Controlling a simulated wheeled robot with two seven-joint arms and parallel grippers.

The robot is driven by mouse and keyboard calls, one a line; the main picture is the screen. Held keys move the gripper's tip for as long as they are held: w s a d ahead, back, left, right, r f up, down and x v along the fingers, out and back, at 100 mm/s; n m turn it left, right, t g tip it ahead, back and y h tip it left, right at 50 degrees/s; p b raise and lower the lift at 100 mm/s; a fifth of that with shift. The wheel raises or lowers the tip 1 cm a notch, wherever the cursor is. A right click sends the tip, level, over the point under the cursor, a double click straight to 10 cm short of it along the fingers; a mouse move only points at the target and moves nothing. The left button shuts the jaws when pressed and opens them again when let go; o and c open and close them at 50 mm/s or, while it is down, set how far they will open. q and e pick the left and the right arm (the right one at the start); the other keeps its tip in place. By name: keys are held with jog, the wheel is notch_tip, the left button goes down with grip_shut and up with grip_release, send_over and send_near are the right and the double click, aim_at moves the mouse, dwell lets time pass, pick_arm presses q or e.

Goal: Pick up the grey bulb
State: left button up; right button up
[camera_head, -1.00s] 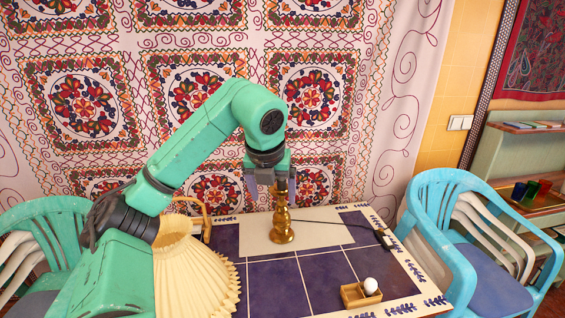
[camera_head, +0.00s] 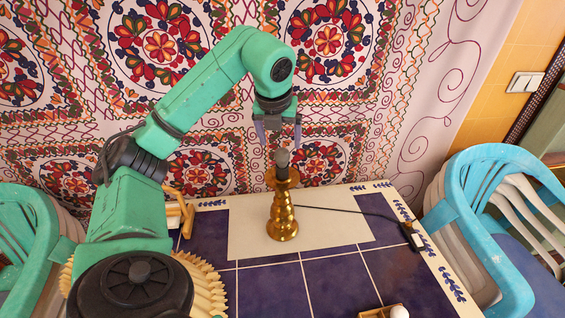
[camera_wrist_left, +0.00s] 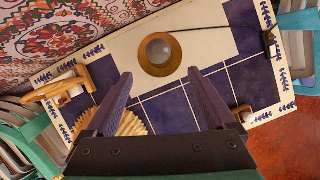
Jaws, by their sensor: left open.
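The grey bulb (camera_head: 282,159) sits upright in the top of a brass lamp base (camera_head: 281,215) on the table. In the left wrist view the bulb (camera_wrist_left: 158,50) shows from above as a grey disc inside the brass ring (camera_wrist_left: 150,68). My left gripper (camera_head: 279,140) is open and empty, pointing down just above the bulb. In the left wrist view its fingers (camera_wrist_left: 160,76) are spread, and the bulb lies beyond the tips, between their lines. My right gripper is in neither current view.
A cream pleated lampshade (camera_head: 205,285) stands at the left, partly behind my arm. A wooden box (camera_head: 375,313) with a white bulb (camera_head: 399,311) is at the front edge. A black cord (camera_head: 350,212) crosses the tiled table (camera_head: 330,285). Plastic chairs (camera_head: 470,215) flank it; patterned fabric hangs behind.

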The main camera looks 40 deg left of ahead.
aim_at(281, 151)
pick_arm(q)
jog(key=x, duration=0.2)
jog(key=p+x, duration=0.1)
jog(key=x, duration=0.2)
jog(key=a+p+x, duration=0.1)
jog(key=x, duration=0.1)
jog(key=shift+w, duration=0.4)
jog(key=shift+f, duration=0.3)
jog(key=shift+w, duration=0.1)
grip_shut()
pick_arm(e)
jog(key=r, duration=0.1)
jog(key=w+r, duration=0.1)
jog(key=shift+w+a+r, duration=0.15)
jog(key=shift+a+r, duration=0.25)
